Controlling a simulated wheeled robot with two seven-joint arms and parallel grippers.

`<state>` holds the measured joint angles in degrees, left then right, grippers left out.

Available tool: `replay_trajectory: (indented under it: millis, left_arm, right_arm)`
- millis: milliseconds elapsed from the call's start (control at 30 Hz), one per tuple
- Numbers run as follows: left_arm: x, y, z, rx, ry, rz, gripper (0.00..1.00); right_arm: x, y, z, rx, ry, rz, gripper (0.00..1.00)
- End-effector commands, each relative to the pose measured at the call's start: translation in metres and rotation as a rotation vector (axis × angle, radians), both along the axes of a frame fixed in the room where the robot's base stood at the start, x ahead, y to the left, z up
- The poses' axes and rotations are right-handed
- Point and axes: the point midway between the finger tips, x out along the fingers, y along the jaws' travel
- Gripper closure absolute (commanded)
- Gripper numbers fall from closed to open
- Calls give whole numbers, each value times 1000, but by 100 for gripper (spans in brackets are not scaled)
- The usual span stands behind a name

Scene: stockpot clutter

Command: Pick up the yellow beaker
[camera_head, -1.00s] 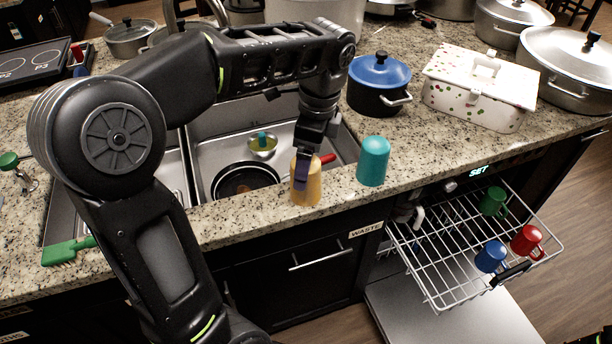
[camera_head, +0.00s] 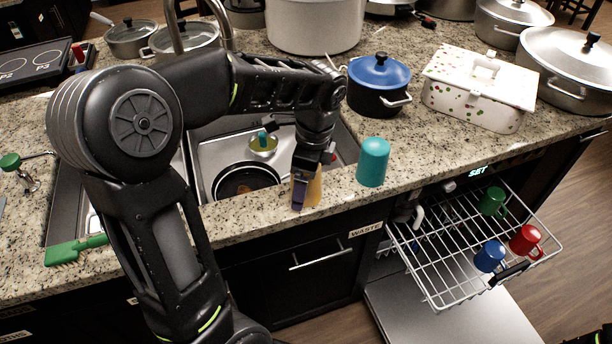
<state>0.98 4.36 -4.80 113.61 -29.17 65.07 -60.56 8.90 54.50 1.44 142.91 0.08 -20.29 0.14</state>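The yellow beaker (camera_head: 315,188) stands on the strip of granite counter in front of the sink. My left gripper (camera_head: 302,190) reaches down over it from above, with one purple-tipped finger across its front left side. The gripper hides the beaker's top and left part. The other finger is hidden, so I cannot tell whether the fingers press on the beaker or stand apart around it. My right gripper is not in view.
A teal cup (camera_head: 373,162) stands close to the right of the beaker. A blue-lidded pot (camera_head: 379,85) and a white spotted box (camera_head: 478,90) are behind. A pan (camera_head: 246,182) lies in the sink. Below right, an open dishwasher rack (camera_head: 440,262) holds several mugs.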

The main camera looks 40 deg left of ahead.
Motion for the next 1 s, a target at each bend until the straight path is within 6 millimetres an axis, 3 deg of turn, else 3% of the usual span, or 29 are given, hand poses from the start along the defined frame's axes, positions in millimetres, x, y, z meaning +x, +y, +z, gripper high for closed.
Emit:
replay_trajectory:
  millis: [500, 1000]
  left_arm:
    - [0, 0, 0, 0, 0, 0, 14]
    - [0, 0, 0, 0, 0, -1, 55]
  right_arm:
    - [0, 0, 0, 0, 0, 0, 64]
    - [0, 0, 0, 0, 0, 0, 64]
